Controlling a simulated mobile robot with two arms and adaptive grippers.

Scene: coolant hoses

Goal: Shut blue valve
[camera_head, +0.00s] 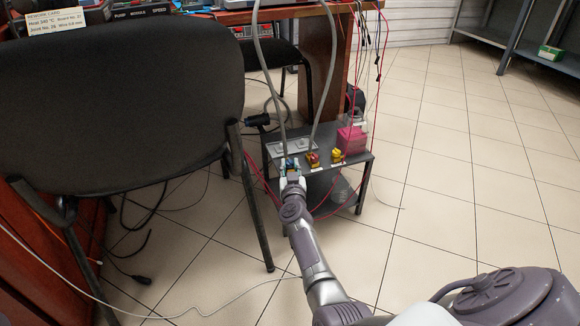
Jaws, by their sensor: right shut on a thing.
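The blue valve (290,162) is on top of a small dark metal stand, at the left of a row with a red valve (313,158) and a yellow valve (337,155). My right gripper (291,170) reaches it from the front and is shut on it. The fingers cover much of the blue valve, so its handle angle cannot be made out. Grey hoses rise from near the blue and red valves. My left gripper is not in view.
The stand (372,158) also carries a container with pink liquid (352,138). A black chair (120,100) fills the left side. Red and black cables hang from the wooden desk (335,75). Tiled floor (450,200) is clear to the right.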

